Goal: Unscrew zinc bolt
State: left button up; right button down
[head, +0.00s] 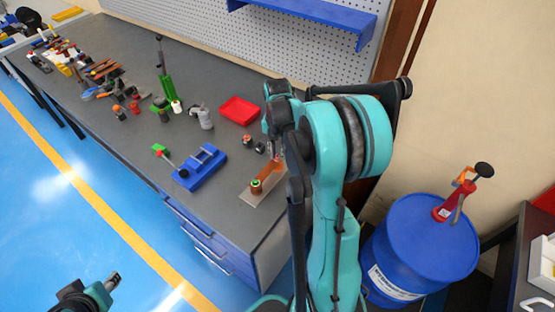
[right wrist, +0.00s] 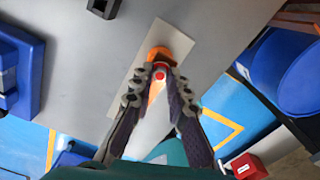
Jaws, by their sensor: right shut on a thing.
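A flat beige plate (head: 262,196) lies on the grey bench top, near its front right corner. On it is an orange busbar bender (head: 266,172), with a green-topped post (head: 256,184) at its near end. My right gripper (head: 276,156) is over the far end of the orange part. In the right wrist view its fingertips (right wrist: 161,76) are closed on a small red-topped piece (right wrist: 160,73) beside the orange part (right wrist: 160,53). I cannot make out a zinc bolt; the fingers cover that spot. My left gripper (head: 112,281) is away from the bench at lower left, its jaws too small to read.
A blue vise-like block (head: 201,167), a red tray (head: 240,111) and small bottles stand left of the plate. Several tools lie at the far left. A blue drum (head: 418,240) stands right of my arm. The bench front between the blue block and plate is clear.

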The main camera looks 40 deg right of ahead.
jog(key=c, duration=1.8)
grip_release()
jog(key=shift+o, duration=0.2)
jog(key=m, duration=0.5)
jog(key=shift+m, duration=0.4)
jog(key=m, duration=0.5)
jog(key=shift+m, duration=0.3)
